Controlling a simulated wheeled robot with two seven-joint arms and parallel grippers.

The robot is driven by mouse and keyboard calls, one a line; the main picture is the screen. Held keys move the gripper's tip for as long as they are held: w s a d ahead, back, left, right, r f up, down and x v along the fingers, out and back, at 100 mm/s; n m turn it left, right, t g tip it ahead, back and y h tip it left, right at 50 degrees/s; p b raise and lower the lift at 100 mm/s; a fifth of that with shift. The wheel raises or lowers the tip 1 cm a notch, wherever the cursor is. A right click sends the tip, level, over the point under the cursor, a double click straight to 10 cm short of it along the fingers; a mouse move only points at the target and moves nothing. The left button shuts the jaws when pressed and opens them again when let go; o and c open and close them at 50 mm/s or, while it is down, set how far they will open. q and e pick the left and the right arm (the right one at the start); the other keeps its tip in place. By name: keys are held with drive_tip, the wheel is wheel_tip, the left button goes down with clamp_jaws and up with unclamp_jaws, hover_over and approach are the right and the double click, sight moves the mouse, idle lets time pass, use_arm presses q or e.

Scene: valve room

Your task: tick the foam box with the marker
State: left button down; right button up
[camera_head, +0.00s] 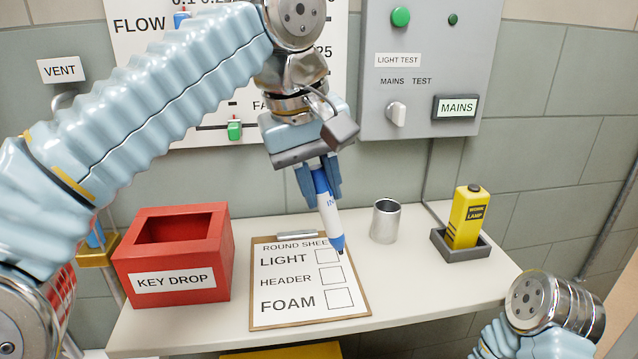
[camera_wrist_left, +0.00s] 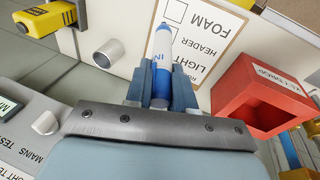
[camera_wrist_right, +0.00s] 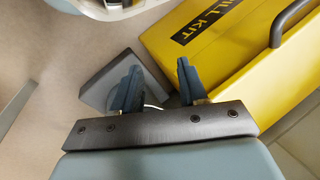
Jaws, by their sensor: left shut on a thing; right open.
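The round sheet on its clipboard (camera_head: 282,290) lies on the white shelf, with boxes beside LIGHT, HEADER and FOAM. The foam box (camera_head: 339,299) is the lowest one and looks empty. My left gripper (camera_head: 319,180) is shut on the blue and white marker (camera_head: 329,212), which points down with its tip near the LIGHT box, above the foam box. I cannot tell if the tip touches the paper. In the left wrist view the marker (camera_wrist_left: 161,45) sits between the fingers. My right gripper (camera_wrist_right: 155,85) is open and empty in the right wrist view; its fingers are outside the head view.
A red key drop box (camera_head: 175,255) stands left of the clipboard. A metal cup (camera_head: 385,221) and a yellow work lamp (camera_head: 466,218) in a grey holder stand to the right. A yellow kit case (camera_wrist_right: 225,45) is near my right gripper.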

use_arm(q)
drive_tip(key=shift+w, duration=0.1)
drive_tip(key=shift+f, duration=0.65)
wheel_tip(320, 180, down, 6)
drive_tip(key=b, duration=0.1)
drive_tip(key=shift+f+b, duration=0.2)
drive_tip(key=shift+b, duration=0.2)
drive_tip(key=shift+f+b, duration=0.45)
drive_tip(key=shift+f, duration=0.15)
idle(0.6)
drive_tip(key=shift+d, duration=0.15)
drive_tip(key=shift+s+d+f, duration=0.1)
drive_tip(key=shift+s+d, duration=0.2)
drive_tip(key=shift+s, duration=0.05)
drive_tip(key=shift+w+a, duration=0.1)
drive_tip(key=shift+w+a+p, duration=0.45)
drive_tip(key=shift+w+a, duration=0.15)
drive_tip(key=shift+a, duration=0.3)
